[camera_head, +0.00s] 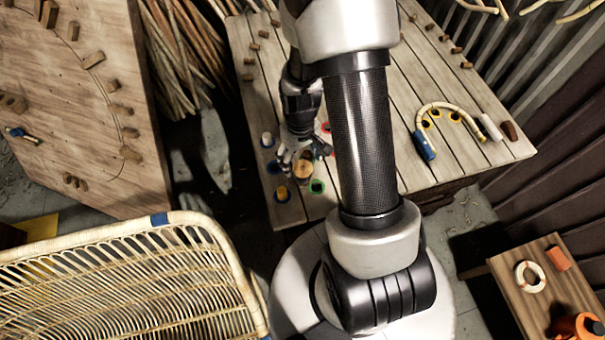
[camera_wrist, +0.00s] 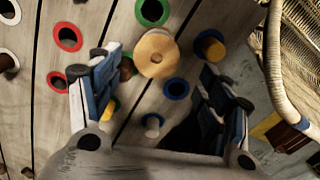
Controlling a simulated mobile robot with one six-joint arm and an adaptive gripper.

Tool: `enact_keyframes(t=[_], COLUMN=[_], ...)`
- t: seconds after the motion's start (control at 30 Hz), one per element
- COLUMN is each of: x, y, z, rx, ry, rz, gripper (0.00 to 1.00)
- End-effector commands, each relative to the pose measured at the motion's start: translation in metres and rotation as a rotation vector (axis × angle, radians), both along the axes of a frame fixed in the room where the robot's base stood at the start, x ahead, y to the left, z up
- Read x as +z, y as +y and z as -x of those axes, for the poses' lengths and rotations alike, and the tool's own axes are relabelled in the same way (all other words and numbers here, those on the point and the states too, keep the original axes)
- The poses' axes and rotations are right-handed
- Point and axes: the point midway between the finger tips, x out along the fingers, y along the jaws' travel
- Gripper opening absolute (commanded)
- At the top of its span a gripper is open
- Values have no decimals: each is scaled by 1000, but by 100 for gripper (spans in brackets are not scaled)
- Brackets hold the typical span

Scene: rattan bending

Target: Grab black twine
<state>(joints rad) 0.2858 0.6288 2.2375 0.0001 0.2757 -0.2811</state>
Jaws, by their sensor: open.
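I cannot pick out any black twine for certain in either view. A round pale wooden piece with a small centre mark (camera_wrist: 157,53), perhaps a spool end seen from above, stands on the slatted table. Whatever is beneath its top is hidden. It also shows in the head view (camera_head: 303,169). My gripper (camera_wrist: 160,78) is open, with one blue-and-black finger on each side in the wrist view and the wooden piece at the far end of the gap between them. In the head view my gripper (camera_head: 297,152) is low over the table, close beside the piece.
Ringed holes surround it: green (camera_wrist: 152,11), red (camera_wrist: 67,37) and blue (camera_wrist: 176,88). A yellow peg (camera_wrist: 211,47) and a white peg (camera_wrist: 152,122) stand close by. A bent rattan piece (camera_head: 445,105) lies at right. A rattan chair (camera_head: 130,270) stands front left.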

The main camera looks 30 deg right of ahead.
Motion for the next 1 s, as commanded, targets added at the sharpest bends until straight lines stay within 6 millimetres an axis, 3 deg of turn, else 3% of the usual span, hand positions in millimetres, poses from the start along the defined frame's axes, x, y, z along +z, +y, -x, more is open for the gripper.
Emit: enact_keyframes(t=[0.1,0.37,0.63,0.9,1.0], x=[-17,-30,-70,-72,-72], y=[0,-1,-5,-5,-5], z=[0,1,3,2,2], rx=[0,0,1,0,0], ry=[1,1,1,-1,-1], rz=[0,0,0,1,1], gripper=[72,72,72,72,65])
